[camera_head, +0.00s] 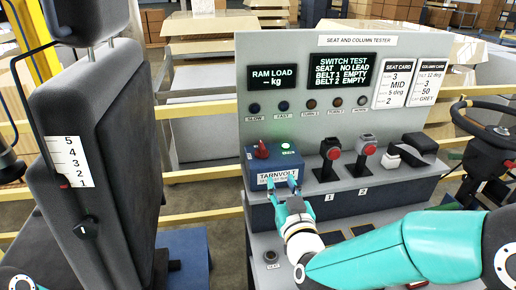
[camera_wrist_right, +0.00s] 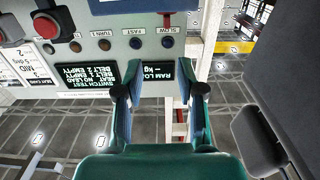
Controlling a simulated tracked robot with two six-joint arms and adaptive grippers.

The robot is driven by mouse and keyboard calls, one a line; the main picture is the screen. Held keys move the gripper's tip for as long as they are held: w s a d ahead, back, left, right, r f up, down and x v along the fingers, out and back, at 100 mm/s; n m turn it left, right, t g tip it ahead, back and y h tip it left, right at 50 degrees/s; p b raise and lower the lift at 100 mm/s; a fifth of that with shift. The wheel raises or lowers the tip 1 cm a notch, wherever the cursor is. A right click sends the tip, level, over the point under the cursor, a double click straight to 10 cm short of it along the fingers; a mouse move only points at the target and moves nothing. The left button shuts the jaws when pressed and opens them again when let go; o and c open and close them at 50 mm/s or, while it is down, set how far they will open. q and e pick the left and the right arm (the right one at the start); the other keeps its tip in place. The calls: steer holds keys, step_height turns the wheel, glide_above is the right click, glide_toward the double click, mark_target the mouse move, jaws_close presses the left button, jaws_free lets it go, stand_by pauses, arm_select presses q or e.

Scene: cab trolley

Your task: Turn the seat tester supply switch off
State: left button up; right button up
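The seat tester panel (camera_head: 300,120) stands upright with a console in front of it. A blue supply box (camera_head: 262,172) labelled TARNVOLT sits at the console's left. On its top are a red knob (camera_head: 262,150) and a small green-lit part (camera_head: 287,148); I cannot read the switch position. My right gripper (camera_head: 282,183) is in front of the box, low on its front face, with fingers apart and nothing between them. In the right wrist view the gripper (camera_wrist_right: 160,92) is open, and the blue box (camera_wrist_right: 115,5) is cut off at the top edge.
A black seat (camera_head: 95,150) fills the left, and a steering wheel (camera_head: 490,125) is at the right. The RAM LOAD display (camera_head: 273,77) shows no value. Yellow rails run behind.

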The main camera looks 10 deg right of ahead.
mark_target(264, 148)
steer(key=w+p, duration=0.2)
steer(key=w, duration=0.3)
steer(key=w+p, duration=0.2)
steer(key=w, duration=0.4)
steer(key=w+p, duration=0.2)
steer(key=w, duration=0.3)
steer(key=shift+w+a, duration=0.3)
steer(key=shift+a, duration=0.1)
jaws_close()
steer(key=shift+d+f, duration=0.1)
steer(key=shift+d, duration=0.15)
steer(key=shift+a+y, duration=0.2)
steer(key=shift+y, duration=0.1)
